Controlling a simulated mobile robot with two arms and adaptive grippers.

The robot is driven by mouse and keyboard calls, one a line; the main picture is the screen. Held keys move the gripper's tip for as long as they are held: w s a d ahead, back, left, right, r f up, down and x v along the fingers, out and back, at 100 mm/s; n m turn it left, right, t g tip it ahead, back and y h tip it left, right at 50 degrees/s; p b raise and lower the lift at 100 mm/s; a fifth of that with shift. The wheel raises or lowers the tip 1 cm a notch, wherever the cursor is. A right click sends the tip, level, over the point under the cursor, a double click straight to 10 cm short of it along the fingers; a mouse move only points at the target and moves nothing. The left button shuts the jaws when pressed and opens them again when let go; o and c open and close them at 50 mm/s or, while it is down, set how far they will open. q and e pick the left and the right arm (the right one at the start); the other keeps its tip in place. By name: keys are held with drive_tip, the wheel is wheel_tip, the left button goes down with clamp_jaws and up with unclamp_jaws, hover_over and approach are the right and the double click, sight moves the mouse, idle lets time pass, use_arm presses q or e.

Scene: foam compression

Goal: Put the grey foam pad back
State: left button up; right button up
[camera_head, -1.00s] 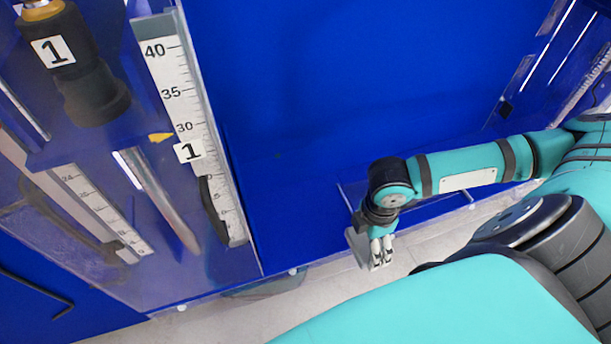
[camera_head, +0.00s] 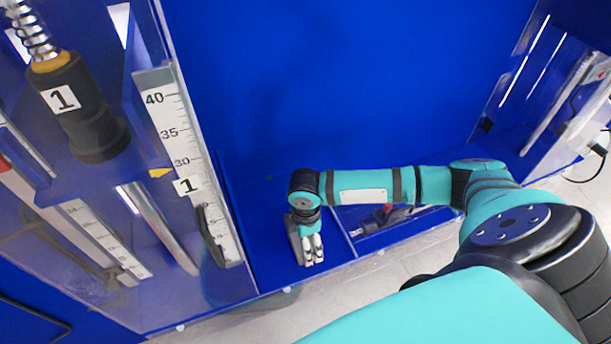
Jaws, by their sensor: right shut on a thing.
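My right gripper (camera_head: 312,250) points down at the front part of the blue bay, just right of the clear panel that closes off the left-hand section. It is shut on the grey foam pad (camera_head: 293,238). Only a thin grey strip of the pad shows, upright on the left side of the fingers; the rest is hidden behind them. I cannot tell whether the pad touches the blue floor. My left gripper is not in view.
A ruler labelled 1 (camera_head: 183,135) and a black press head labelled 1 (camera_head: 85,115) stand at the left. A low clear divider runs just right of my gripper, with a small dark tool (camera_head: 385,215) beyond it. The blue back wall (camera_head: 330,80) is bare.

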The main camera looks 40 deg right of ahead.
drive_tip(key=o, duration=0.8)
wheel_tip(320, 180, up, 12)
drive_tip(key=shift+b, duration=0.7)
